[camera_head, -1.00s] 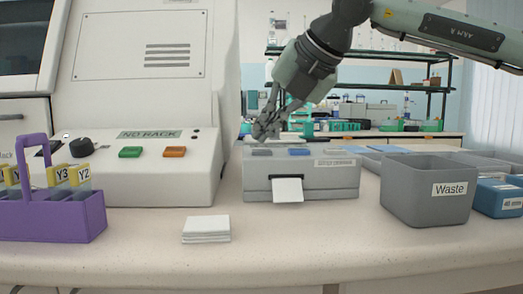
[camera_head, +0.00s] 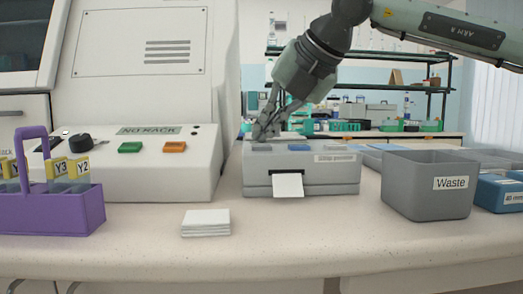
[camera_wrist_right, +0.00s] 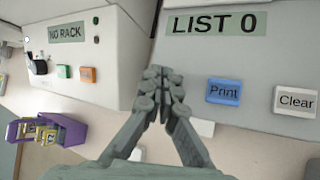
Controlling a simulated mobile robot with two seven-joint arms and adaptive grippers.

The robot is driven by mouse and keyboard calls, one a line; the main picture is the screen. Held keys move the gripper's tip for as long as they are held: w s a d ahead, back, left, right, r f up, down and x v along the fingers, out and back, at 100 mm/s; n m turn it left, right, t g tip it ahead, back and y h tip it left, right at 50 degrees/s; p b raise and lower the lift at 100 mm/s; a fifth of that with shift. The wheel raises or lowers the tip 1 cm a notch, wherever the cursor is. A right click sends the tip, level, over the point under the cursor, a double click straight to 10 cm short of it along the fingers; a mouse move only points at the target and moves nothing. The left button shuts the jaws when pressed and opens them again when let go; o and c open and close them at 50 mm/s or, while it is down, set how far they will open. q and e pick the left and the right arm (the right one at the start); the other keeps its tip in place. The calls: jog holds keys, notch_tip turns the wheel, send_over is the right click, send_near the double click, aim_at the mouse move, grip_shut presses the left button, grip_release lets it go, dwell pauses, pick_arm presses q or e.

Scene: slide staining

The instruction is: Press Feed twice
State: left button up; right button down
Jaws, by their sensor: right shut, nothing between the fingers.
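The grey printer (camera_head: 335,182) stands on the bench with white paper (camera_head: 288,186) hanging from its front slot. Its top has a grey button (camera_head: 262,148) at the left and a blue button (camera_head: 299,148) in the middle. In the right wrist view, the blue Print button (camera_wrist_right: 223,92) and the white Clear button (camera_wrist_right: 295,99) are readable beside a display reading LIST 0 (camera_wrist_right: 213,22). No Feed label is readable. My right gripper (camera_head: 262,134) is shut and empty, its fingertips just above or behind the grey button; contact cannot be told. The fingers also show in the wrist view (camera_wrist_right: 157,78).
A staining machine (camera_head: 165,185) with a NO RACK display stands left. A purple rack (camera_head: 55,215) is in front of it. White sheets (camera_head: 206,223) lie on the bench. A grey Waste bin (camera_head: 425,200) stands right of the printer. The bench front is clear.

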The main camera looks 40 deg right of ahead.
aim_at(265, 146)
jog(key=shift+f+b, duration=0.35)
jog(key=shift+b, duration=0.05)
dwell(0.7)
jog(key=shift+r, duration=0.1)
jog(key=shift+r+p, duration=0.45)
jog(key=shift+r, duration=0.25)
jog(key=shift+r, duration=0.1)
notch_tip(265, 146, up, 5)
jog(key=p, duration=0.3)
jog(key=shift+p, duration=0.3)
dwell(0.7)
